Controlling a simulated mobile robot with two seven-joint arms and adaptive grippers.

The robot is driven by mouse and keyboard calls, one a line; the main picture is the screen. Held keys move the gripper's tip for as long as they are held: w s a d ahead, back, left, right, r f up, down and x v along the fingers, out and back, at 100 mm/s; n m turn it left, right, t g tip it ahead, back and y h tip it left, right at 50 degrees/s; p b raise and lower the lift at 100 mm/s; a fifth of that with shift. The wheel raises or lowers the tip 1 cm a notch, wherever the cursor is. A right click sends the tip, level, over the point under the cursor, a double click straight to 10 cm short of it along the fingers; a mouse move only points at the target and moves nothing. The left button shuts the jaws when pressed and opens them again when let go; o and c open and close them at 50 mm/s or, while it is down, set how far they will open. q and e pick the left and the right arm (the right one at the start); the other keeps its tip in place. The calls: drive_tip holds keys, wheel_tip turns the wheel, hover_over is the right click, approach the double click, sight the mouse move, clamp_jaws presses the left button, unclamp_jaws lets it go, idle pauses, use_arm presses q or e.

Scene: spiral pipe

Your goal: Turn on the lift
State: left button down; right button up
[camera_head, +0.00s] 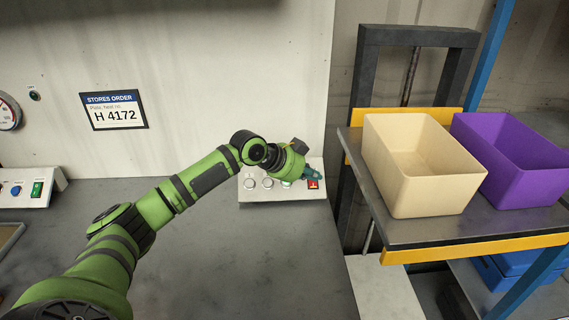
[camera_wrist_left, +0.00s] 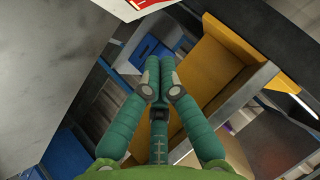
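A pale control box (camera_head: 283,187) stands on the grey bench against the wall, with round knobs (camera_head: 250,183) and a red switch (camera_head: 313,184) at its right end. The lift has a dark platform (camera_head: 430,231) with yellow edges, beside a dark upright frame (camera_head: 418,36). My left gripper (camera_head: 317,176) is over the right end of the box, close to the red switch; I cannot tell whether it touches. In the left wrist view its fingers (camera_wrist_left: 160,76) are together with nothing between them. The box's corner (camera_wrist_left: 140,8) shows at the top there. My right gripper is out of view.
A beige bin (camera_head: 412,182) and a purple bin (camera_head: 505,172) stand on the lift platform. Another small panel (camera_head: 36,188) with a blue knob and green switch is at the far left. A sign (camera_head: 114,110) hangs on the wall. The bench front is clear.

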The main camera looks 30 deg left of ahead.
use_arm(q)
drive_tip(key=s+f+b+v, duration=0.1)
drive_tip(key=b+v, duration=0.2)
drive_tip(key=v, duration=0.7)
drive_tip(key=shift+s+d, duration=0.15)
drive_tip(key=shift+d, duration=0.3)
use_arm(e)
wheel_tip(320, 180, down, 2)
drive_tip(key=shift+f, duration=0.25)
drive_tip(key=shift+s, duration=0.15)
